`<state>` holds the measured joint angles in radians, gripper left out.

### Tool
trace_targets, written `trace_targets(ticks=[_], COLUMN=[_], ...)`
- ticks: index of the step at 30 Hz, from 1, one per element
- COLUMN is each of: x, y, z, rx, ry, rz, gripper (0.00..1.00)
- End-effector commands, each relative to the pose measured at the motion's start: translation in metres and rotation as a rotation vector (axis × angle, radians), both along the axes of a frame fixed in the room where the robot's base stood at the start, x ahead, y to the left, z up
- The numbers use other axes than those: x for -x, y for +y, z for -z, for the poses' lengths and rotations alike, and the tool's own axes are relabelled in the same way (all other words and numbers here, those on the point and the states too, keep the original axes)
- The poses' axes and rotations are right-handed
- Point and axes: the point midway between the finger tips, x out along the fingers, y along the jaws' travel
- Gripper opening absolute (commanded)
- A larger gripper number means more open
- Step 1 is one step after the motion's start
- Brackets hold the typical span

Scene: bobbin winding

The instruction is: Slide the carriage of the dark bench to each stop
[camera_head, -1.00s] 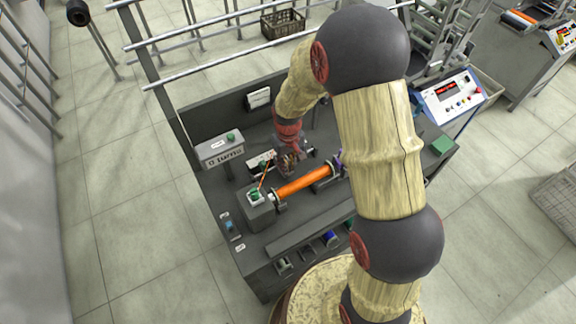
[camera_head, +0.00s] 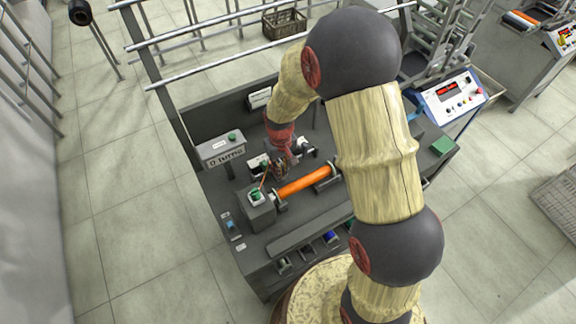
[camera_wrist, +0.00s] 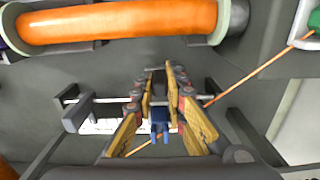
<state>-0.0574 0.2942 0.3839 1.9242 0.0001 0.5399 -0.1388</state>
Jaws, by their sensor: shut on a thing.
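The dark bench (camera_head: 322,226) stands in the middle of the head view. My gripper (camera_head: 281,170) is low over it, just behind the orange bobbin (camera_head: 303,185), which lies between two holders. In the wrist view my gripper (camera_wrist: 160,88) is closed around the carriage, whose blue part (camera_wrist: 160,122) shows between the fingers. The guide rods (camera_wrist: 88,99) run left to right there. A thin orange thread (camera_wrist: 262,66) runs from the upper right toward the carriage. In the head view the carriage is mostly hidden by my gripper.
A grey box (camera_head: 258,211) with a green top stands at the bobbin's left end. A small sign (camera_head: 222,151) with a green button stands on the bench's left. A control panel (camera_head: 449,97) with a red display is at the right. Rails pass behind the bench.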

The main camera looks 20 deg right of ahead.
Motion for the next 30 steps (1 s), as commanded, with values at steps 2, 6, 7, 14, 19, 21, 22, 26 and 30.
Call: trace_targets(ticks=[2, 6, 7, 14, 19, 21, 22, 26, 30], x=[0.0018, 0.0023, 0.0023, 0.0023, 0.0025, 0.0025, 0.0024, 0.0025, 0.0023], y=[0.0107, 0.0127, 0.0126, 0.0124, 0.0124, 0.0124, 0.0123, 0.0122, 0.0123], z=[-0.0013, -0.0004, -0.0003, -0.0003, -0.0002, -0.0002, -0.0002, -0.0002, -0.0019], rx=[0.0, 0.0, 0.0, 0.0, 0.0, 0.0, 0.0, 0.0, 0.0], ry=[-0.001, -0.001, -0.001, -0.001, -0.001, -0.001, -0.001, -0.001, -0.001], rz=[-0.003, 0.0, 0.0, 0.0, 0.0, 0.0, 0.0, 0.0, 0.0], gripper=[0.0, 0.0, 0.0, 0.19, 0.29, 0.32, 0.32, 0.32, 0.32])
